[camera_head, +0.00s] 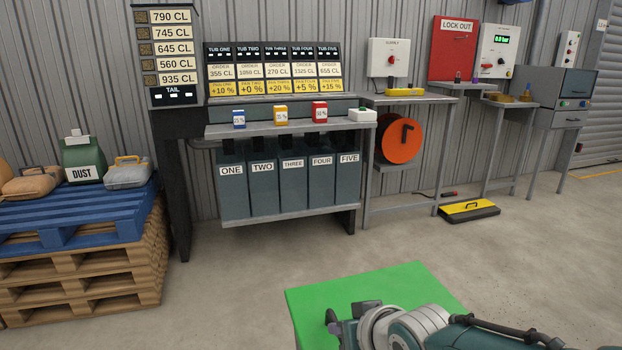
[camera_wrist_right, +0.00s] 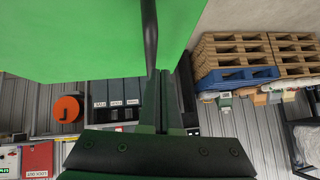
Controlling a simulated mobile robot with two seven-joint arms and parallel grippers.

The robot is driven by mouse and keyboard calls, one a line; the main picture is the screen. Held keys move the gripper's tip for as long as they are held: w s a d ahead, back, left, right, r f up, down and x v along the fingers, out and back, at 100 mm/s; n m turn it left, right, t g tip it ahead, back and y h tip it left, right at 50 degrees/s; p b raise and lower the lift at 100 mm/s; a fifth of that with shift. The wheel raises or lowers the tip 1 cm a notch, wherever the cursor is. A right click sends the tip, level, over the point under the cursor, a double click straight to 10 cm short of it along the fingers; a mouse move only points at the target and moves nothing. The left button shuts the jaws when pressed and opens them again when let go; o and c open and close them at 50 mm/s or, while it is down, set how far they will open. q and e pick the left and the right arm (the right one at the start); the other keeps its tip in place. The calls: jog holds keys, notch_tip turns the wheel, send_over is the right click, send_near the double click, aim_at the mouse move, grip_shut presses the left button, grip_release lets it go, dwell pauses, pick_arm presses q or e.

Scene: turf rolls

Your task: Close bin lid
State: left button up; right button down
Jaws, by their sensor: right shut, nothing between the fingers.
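A bright green flat panel (camera_head: 365,285) lies at the bottom middle of the head view; it may be the bin lid, but its hinge and any bin body under it do not show. It also fills the upper left of the right wrist view (camera_wrist_right: 70,35). My right gripper (camera_head: 333,324) is over the panel's near part in the head view; whether it touches the panel is unclear. In the right wrist view its fingers (camera_wrist_right: 165,100) are together and empty, beside the panel's edge. My left gripper is not in view.
Pallets (camera_head: 85,270) with bags and a dust container (camera_head: 82,158) stand at the left. A rack of numbered tubs (camera_head: 292,180) stands by the back wall. An orange reel (camera_head: 399,139) and a yellow-topped floor unit (camera_head: 468,210) are further right. The floor between is clear.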

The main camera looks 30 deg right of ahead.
jog(key=shift+s+f, duration=0.2)
jog(key=shift+f, duration=0.45)
jog(key=shift+s+f, duration=0.1)
notch_tip(320, 180, up, 6)
jog(key=a+p, duration=0.1)
jog(key=p, duration=0.4)
jog(key=s+a+r+n+g+y+p, duration=0.1)
jog(key=s+a+r+n+g+p, duration=0.15)
jog(key=s+r+p, duration=0.45)
jog(key=s+a+r+n+g+p, duration=0.1)
jog(key=s+a+r+n+p, duration=0.2)
jog(key=s+r, duration=0.7)
jog(key=s+a+r+n+g+y+p, duration=0.15)
jog(key=s+a+r+p, duration=0.35)
jog(key=r, duration=0.7)
notch_tip(320, 180, up, 37)
jog(key=s+p, duration=0.1)
jog(key=p, duration=3.6)
jog(key=shift+d+r+m+h, duration=0.2)
jog(key=shift+d+m+h, duration=0.1)
jog(key=shift+d+h, duration=0.15)
